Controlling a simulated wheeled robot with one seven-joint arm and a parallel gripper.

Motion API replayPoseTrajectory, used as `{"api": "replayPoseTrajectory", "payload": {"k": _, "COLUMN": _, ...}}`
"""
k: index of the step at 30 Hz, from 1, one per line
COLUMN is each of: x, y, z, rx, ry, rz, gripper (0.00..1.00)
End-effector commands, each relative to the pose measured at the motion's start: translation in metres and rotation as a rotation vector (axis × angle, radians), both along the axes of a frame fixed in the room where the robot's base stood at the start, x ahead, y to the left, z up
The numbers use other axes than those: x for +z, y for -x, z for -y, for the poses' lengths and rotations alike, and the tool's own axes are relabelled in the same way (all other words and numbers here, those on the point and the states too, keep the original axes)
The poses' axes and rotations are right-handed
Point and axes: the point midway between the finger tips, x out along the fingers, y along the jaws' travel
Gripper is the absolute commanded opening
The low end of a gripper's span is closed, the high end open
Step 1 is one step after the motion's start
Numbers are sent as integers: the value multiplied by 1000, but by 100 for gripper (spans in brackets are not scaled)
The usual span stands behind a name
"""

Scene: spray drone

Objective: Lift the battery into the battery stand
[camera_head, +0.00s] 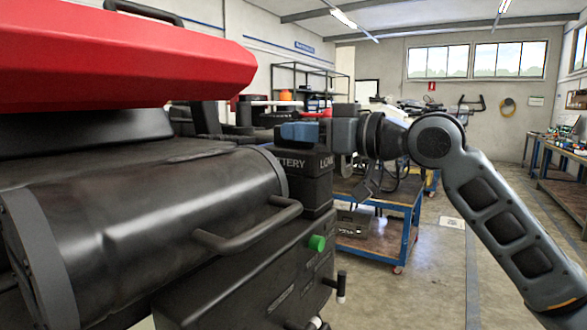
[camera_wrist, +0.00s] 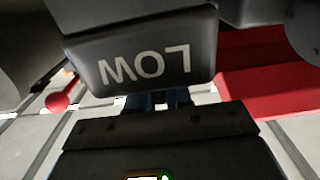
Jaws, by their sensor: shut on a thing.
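The battery (camera_head: 298,163) is a dark block with white "BATTERY" and "LOW" lettering, at the middle of the head view beside the drone's black tank. In the wrist view the battery (camera_wrist: 145,62) fills the upper middle, its "LOW" lettering upside down. My gripper (camera_head: 300,132) comes in from the right with its blue fingers at the top of the battery, shut on it. The fingers (camera_wrist: 160,99) are partly hidden between battery and palm in the wrist view. I cannot tell whether the battery's underside still rests in the drone. I cannot pick out the battery stand.
The drone's red cover (camera_head: 120,60) and black tank (camera_head: 150,240) fill the left. A blue-framed cart (camera_head: 375,230) stands behind. A workbench (camera_head: 565,148) is far right; floor between is open.

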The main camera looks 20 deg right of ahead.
Motion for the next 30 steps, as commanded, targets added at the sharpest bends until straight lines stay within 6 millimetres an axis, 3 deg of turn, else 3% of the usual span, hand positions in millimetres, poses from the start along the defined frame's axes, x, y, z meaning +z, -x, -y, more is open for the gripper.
{"api": "replayPoseTrajectory", "payload": {"k": 14, "x": 11, "y": 0, "z": 1, "rx": -1, "ry": -1, "rz": 6, "gripper": 0}}
{"api": "replayPoseTrajectory", "payload": {"k": 30, "x": 76, "y": 0, "z": 0, "rx": 0, "ry": -1, "rz": 7, "gripper": 0}}
